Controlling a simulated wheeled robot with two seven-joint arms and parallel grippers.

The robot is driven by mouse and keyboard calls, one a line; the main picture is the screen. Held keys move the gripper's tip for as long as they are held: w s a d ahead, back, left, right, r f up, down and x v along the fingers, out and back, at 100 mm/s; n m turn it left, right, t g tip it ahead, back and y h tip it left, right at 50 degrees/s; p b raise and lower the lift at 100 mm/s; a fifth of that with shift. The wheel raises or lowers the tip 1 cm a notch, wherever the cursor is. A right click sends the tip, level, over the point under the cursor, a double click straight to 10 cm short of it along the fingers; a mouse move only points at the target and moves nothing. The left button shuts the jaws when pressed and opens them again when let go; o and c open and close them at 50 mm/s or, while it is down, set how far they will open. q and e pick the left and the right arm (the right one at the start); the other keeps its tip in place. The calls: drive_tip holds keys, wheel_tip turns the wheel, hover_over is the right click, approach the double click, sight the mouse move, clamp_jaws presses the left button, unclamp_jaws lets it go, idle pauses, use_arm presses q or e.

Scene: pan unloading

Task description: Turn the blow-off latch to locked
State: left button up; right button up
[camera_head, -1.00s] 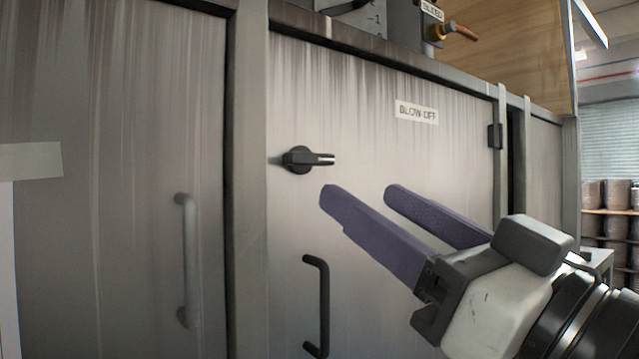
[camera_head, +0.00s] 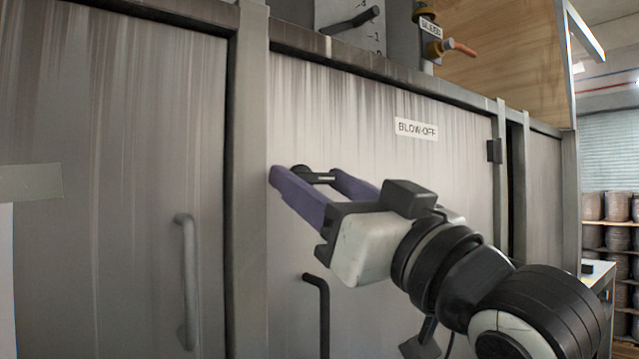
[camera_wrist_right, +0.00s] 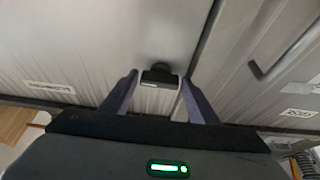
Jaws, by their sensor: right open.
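The blow-off latch (camera_head: 318,177) is a small black turn handle on the grey metal door under the label "BLOW-OFF" (camera_head: 416,129). Its lever points right, roughly level, in the head view. My right gripper (camera_head: 305,180) is open, with its two purple fingers on either side of the latch. In the right wrist view the latch (camera_wrist_right: 160,77) shows between the tips of the open fingers (camera_wrist_right: 160,92). I cannot tell whether either finger touches it. The finger and hand hide part of the latch in the head view. My left gripper is not in view.
A black pull handle (camera_head: 318,310) is below the latch on the same door. A grey pull handle (camera_head: 186,280) is on the left door. A lever (camera_head: 350,20) and a "BLEED" valve (camera_head: 450,48) are above. A door post (camera_head: 248,200) stands left of the latch.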

drive_tip(key=c, duration=0.8)
